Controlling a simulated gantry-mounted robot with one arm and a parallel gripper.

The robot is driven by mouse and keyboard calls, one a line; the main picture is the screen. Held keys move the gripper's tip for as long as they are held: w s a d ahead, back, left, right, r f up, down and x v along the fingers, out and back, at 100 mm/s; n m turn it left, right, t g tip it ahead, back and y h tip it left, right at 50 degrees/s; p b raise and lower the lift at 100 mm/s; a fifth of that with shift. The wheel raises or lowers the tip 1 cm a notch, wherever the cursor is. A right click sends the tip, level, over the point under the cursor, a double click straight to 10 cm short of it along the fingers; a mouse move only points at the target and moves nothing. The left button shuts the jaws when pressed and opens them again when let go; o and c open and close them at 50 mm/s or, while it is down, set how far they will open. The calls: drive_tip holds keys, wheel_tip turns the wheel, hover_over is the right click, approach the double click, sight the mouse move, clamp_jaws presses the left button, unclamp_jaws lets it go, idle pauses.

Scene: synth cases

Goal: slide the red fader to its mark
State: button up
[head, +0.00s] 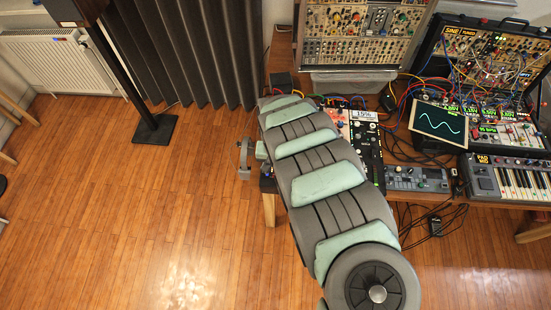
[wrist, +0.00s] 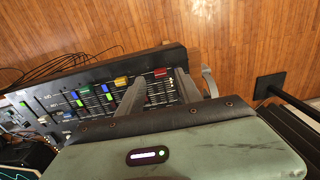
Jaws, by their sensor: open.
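The red fader (wrist: 161,73) is the rightmost coloured cap on the black fader panel (wrist: 38,92) in the wrist view. It sits near the far end of its slot. My gripper (wrist: 162,78) is open, its two grey fingers apart, one to the left and one to the right of the red cap. I cannot tell whether either finger touches it. A small red patch beside the left finger may be the mark, but it is partly hidden.
Yellow (wrist: 121,81), green (wrist: 85,90) and blue (wrist: 68,114) caps stand left of the red one. Other synth gear, a keyboard (head: 513,180) and loose cables crowd the table. Open floor lies left.

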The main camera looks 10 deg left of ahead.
wheel_tip(320, 180, up, 6)
drive_tip(key=p, duration=0.1)
drive_tip(key=shift+r, duration=0.25)
idle(0.4)
